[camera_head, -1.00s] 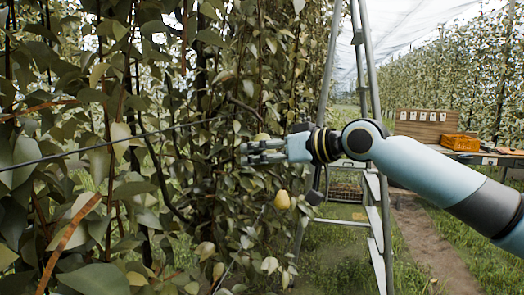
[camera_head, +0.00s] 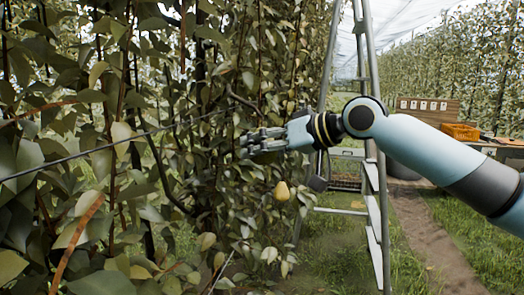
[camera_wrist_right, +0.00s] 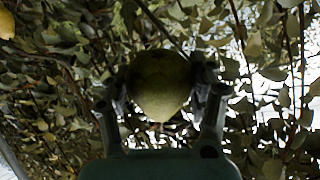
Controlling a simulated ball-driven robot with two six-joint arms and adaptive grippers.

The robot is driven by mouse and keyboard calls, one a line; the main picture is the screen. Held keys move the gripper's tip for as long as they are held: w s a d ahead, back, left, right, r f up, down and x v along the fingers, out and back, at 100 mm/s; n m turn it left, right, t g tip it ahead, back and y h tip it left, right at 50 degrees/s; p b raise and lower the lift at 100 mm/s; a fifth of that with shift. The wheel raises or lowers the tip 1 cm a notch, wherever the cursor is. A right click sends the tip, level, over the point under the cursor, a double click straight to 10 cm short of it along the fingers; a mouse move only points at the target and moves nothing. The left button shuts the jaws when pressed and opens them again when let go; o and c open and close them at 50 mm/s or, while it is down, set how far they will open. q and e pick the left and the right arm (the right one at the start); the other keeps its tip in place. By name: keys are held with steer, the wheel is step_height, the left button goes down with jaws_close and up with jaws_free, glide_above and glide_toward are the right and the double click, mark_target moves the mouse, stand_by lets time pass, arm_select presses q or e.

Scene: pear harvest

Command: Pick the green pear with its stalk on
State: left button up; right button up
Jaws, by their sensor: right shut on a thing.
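A green pear (camera_wrist_right: 159,85) fills the middle of the right wrist view, between the two fingers. My right gripper (camera_wrist_right: 160,88) is shut on it, with a finger on each side. Its stalk end is not clear in this dark view. In the head view my right gripper (camera_head: 258,141) is at the leafy tree wall, left of the ladder; the held pear is hard to make out there. A yellow pear (camera_head: 282,191) hangs below and right of the gripper; a yellow fruit also shows at the wrist view's upper left corner (camera_wrist_right: 7,23). My left gripper is not in view.
Dense leaves and branches (camera_head: 130,150) fill the left, with a thin wire crossing them. A metal ladder (camera_head: 372,150) stands just right of the gripper, behind my arm. An orange crate (camera_head: 460,131) sits on a table at the right. A dirt path (camera_head: 425,240) runs below.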

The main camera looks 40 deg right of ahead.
steer(key=shift+s, duration=0.1)
steer(key=shift+s+a+r+m+g, duration=0.3)
steer(key=shift+m+g, duration=0.1)
steer(key=shift+g, duration=0.1)
stand_by(0.3)
steer(key=shift+s+a+r+m+g+y, duration=0.15)
steer(key=shift+s+r+m+g+y, duration=0.15)
steer(key=shift+r+m+g, duration=0.15)
steer(key=shift+s+f, duration=0.1)
stand_by(0.3)
steer(key=shift+s+a+f, duration=0.15)
steer(key=shift+s+a, duration=0.3)
steer(key=shift+s, duration=0.25)
steer(key=shift+s+a+f, duration=0.15)
steer(key=shift+s+a, duration=0.25)
steer(key=shift+s, duration=0.3)
steer(key=shift+s+a+f, duration=0.15)
steer(key=shift+s+a, duration=0.3)
steer(key=shift+s, duration=0.25)
